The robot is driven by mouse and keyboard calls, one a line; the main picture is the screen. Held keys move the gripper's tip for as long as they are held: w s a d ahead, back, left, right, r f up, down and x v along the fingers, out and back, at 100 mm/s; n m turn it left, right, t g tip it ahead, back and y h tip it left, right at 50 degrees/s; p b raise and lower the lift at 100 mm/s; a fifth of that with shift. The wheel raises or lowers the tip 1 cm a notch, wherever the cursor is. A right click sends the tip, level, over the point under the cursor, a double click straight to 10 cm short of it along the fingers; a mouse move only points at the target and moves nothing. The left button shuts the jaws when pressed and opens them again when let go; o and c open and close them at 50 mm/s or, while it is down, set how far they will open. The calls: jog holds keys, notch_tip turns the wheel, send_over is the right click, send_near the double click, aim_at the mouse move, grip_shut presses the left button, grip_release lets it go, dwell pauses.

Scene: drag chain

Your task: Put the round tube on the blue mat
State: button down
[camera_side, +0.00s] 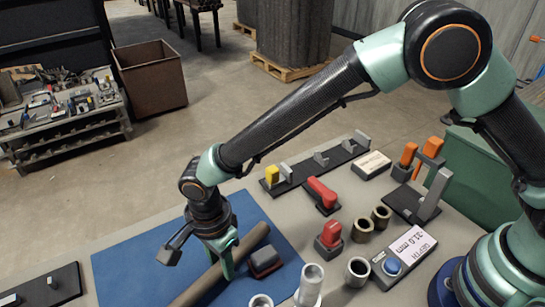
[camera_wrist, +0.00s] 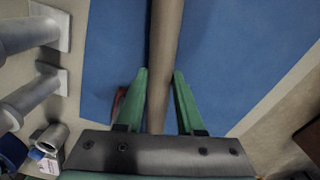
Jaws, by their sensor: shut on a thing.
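The round tube (camera_side: 200,284) is a long brown-grey rod. It lies slantwise over the blue mat (camera_side: 135,262) in the side view, and its near end reaches the bottom edge of the picture. My gripper (camera_side: 226,262) has its green fingers on either side of the tube and is shut on it. In the wrist view the tube (camera_wrist: 165,45) runs up between my fingertips (camera_wrist: 160,75), with the blue mat (camera_wrist: 230,50) behind it. I cannot tell whether the tube touches the mat or is just above it.
A red-and-dark block (camera_side: 265,260) stands close to the right of my gripper. Grey cylinders (camera_side: 310,284), metal rings (camera_side: 362,229) and red-handled parts (camera_side: 323,195) crowd the table on the right. The mat's left part is clear.

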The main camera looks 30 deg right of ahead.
jog(key=shift+f, duration=0.55)
dwell(0.7)
jog(key=shift+c, duration=2.2)
grip_release()
notch_tip(320, 180, up, 12)
